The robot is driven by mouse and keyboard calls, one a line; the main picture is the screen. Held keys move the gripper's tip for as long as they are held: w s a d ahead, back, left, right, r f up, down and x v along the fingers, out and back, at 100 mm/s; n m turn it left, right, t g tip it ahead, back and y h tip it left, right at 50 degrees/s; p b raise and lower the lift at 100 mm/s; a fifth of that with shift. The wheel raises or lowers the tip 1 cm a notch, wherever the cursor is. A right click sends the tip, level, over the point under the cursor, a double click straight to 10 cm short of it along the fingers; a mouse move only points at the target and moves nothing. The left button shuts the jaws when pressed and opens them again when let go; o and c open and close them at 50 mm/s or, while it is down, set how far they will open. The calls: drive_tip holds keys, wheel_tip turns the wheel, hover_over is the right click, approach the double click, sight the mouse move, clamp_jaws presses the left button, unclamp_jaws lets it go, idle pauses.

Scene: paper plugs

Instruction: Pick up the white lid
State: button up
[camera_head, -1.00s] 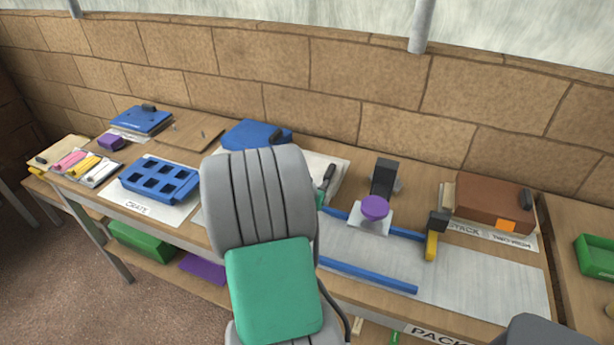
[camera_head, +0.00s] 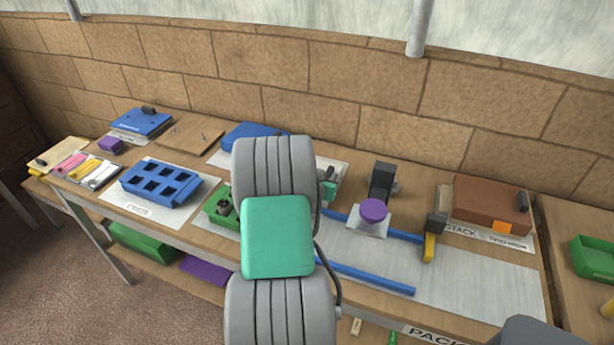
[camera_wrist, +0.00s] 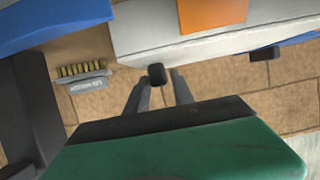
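The white lid (camera_wrist: 205,38) shows in the wrist view as a pale slab with an orange patch and a small dark knob (camera_wrist: 157,75) at its edge. My gripper (camera_wrist: 161,79) has two grey fingers spread apart. The knob lies in the gap between their tips; I cannot tell whether they touch it. In the head view my own arm hides the gripper, and I cannot make out the white lid there.
A blue piece (camera_wrist: 50,18) and a small brush-like item (camera_wrist: 82,72) are near the lid. The bench holds a blue crate (camera_head: 160,184), a green bin (camera_head: 219,207), a purple knob (camera_head: 373,210) and a brown box (camera_head: 487,204).

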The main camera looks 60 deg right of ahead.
clamp_jaws()
drive_tip(key=shift+r, duration=0.15)
idle(0.4)
